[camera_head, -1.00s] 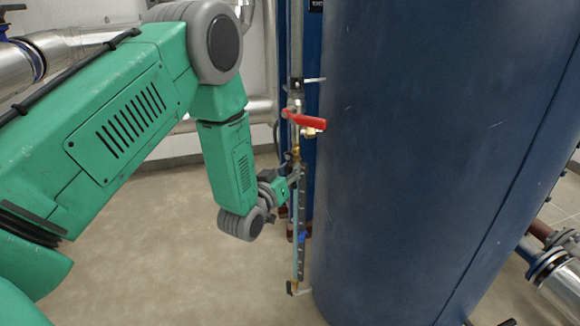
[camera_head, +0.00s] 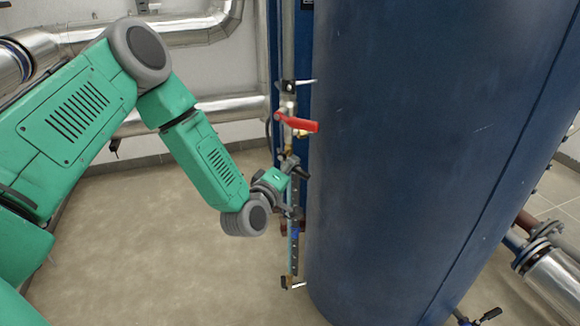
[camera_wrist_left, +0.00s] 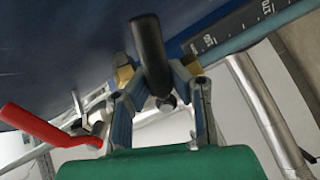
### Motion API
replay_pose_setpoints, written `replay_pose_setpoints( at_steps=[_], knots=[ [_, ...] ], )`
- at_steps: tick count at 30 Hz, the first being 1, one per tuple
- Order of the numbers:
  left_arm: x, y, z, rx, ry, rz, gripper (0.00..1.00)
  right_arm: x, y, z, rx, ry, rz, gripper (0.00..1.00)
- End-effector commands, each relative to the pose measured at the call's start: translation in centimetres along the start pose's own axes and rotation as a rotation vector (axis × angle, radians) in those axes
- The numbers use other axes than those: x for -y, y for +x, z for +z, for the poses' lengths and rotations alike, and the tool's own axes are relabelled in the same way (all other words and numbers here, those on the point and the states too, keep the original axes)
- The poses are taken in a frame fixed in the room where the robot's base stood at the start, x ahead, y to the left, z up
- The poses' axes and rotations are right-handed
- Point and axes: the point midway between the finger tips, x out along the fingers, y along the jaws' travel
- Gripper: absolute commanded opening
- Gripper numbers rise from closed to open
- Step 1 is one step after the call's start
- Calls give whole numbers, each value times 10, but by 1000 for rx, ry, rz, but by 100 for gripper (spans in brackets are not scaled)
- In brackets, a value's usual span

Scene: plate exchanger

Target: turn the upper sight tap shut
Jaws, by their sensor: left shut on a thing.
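The upper sight tap's black lever (camera_head: 301,172) shows at my left gripper (camera_head: 289,168), pointing down to the right toward the blue tank. In the left wrist view the black lever (camera_wrist_left: 148,45) stands between the two fingers of my left gripper (camera_wrist_left: 158,75), which are shut on it. The tap's body is mostly hidden by the gripper. The sight gauge (camera_head: 294,255) runs down below the tap. My right gripper is not in view.
A red lever (camera_head: 297,122) sits just above the gripper, and also shows at left in the wrist view (camera_wrist_left: 45,128). The large blue tank (camera_head: 420,150) stands close on the right. A lower tap (camera_head: 291,283) is at the gauge's foot. Open floor (camera_head: 150,240) lies left.

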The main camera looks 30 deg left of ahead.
Motion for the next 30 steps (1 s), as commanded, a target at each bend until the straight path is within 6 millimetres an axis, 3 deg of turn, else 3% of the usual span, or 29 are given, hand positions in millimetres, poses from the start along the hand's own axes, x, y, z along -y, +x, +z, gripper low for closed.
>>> replay_pose_setpoints(
  at_steps=[15, 30],
  knots=[
    [-3, -5, 2, 10, -342, -23, 0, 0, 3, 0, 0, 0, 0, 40],
    [-5, -5, 2, 10, -405, -23, 0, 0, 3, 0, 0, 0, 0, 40]
  ],
)
